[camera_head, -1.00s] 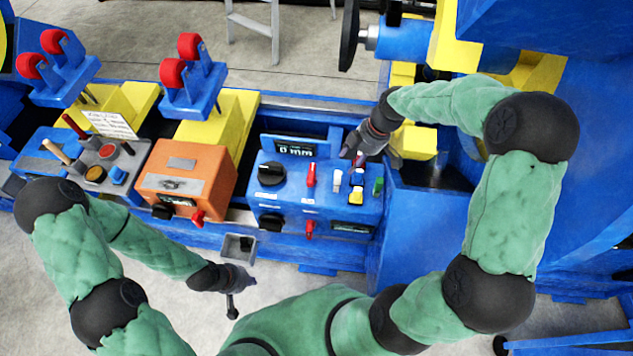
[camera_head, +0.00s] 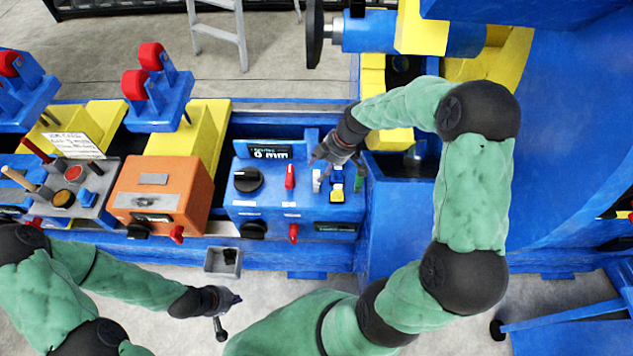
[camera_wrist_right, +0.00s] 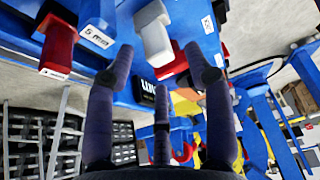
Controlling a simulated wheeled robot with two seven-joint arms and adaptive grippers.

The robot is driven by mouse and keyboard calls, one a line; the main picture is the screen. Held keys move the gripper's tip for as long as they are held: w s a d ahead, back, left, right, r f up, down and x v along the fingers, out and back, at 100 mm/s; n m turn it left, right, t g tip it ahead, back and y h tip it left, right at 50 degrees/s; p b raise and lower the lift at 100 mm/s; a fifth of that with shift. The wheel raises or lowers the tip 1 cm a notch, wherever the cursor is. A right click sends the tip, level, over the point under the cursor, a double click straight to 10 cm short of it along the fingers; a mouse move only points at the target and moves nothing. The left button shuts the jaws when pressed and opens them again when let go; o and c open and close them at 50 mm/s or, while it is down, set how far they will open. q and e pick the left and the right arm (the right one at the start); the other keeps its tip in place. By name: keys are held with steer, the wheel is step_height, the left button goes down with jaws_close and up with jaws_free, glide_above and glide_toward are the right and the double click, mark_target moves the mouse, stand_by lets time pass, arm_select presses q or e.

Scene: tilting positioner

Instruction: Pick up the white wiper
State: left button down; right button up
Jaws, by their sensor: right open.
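The white wiper (camera_head: 317,181) is a small pale upright piece on the blue control box, between a red lever and a blue-yellow piece. In the right wrist view the white wiper (camera_wrist_right: 153,36) shows between the two dark fingertips of my right gripper (camera_wrist_right: 159,52), with gaps on both sides. In the head view my right gripper (camera_head: 325,158) is just above and behind the wiper, open and holding nothing. My left gripper (camera_head: 226,300) hangs low near the floor, away from the box; its jaws are too small to read.
An orange box (camera_head: 160,190) stands to the left. A small grey bin (camera_head: 222,261) is in front.

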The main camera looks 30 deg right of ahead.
mark_target(318, 173)
steer(key=b+x, duration=0.1)
steer(key=x, duration=0.2)
steer(key=shift+w+f, duration=0.1)
steer(key=shift+f, duration=0.05)
jaws_close()
